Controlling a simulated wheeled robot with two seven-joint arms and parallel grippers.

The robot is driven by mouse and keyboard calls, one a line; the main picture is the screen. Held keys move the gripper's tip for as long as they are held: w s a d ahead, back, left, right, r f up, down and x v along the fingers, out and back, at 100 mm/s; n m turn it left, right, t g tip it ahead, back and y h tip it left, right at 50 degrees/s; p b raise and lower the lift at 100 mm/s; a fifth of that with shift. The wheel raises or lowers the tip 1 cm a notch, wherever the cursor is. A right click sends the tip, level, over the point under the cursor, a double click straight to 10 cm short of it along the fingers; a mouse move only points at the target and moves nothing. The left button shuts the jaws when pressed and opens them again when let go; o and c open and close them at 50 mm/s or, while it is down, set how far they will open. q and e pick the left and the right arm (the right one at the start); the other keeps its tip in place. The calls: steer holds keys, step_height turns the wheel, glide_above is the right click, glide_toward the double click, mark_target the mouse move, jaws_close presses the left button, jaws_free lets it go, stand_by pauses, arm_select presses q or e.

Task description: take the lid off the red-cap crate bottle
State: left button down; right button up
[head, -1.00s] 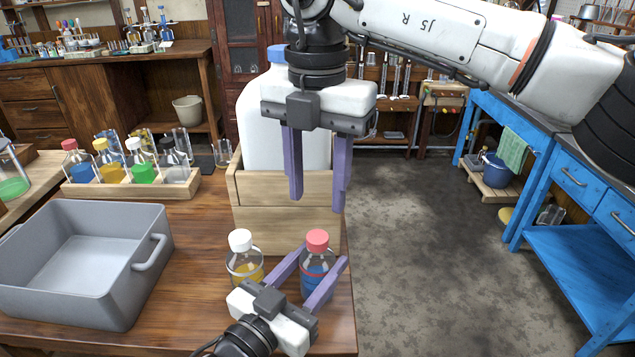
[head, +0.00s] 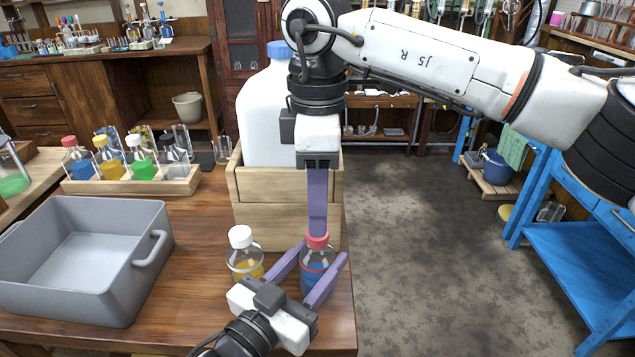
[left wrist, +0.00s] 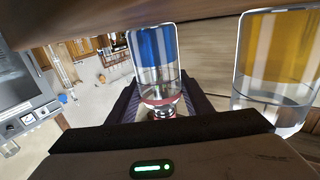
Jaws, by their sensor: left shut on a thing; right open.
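The red-cap bottle (head: 314,274) with blue liquid stands upright on the near table, in front of the wooden crate. Its red cap (head: 317,240) is on. My left gripper (head: 306,278) is shut on the bottle's body, one finger on each side. The bottle (left wrist: 154,62) also shows between the fingers in the left wrist view. My right gripper (head: 317,228) is open and points down, with its fingers at the red cap. It is seen edge-on, so one finger hides the other, and contact with the cap cannot be told.
A white-cap bottle (head: 241,262) with yellow liquid stands just left of the held bottle. The wooden crate (head: 285,222) behind holds a large white jug (head: 268,125). A grey tub (head: 70,290) and a rack (head: 130,184) of bottles are at left.

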steer(key=shift+f, duration=2.2)
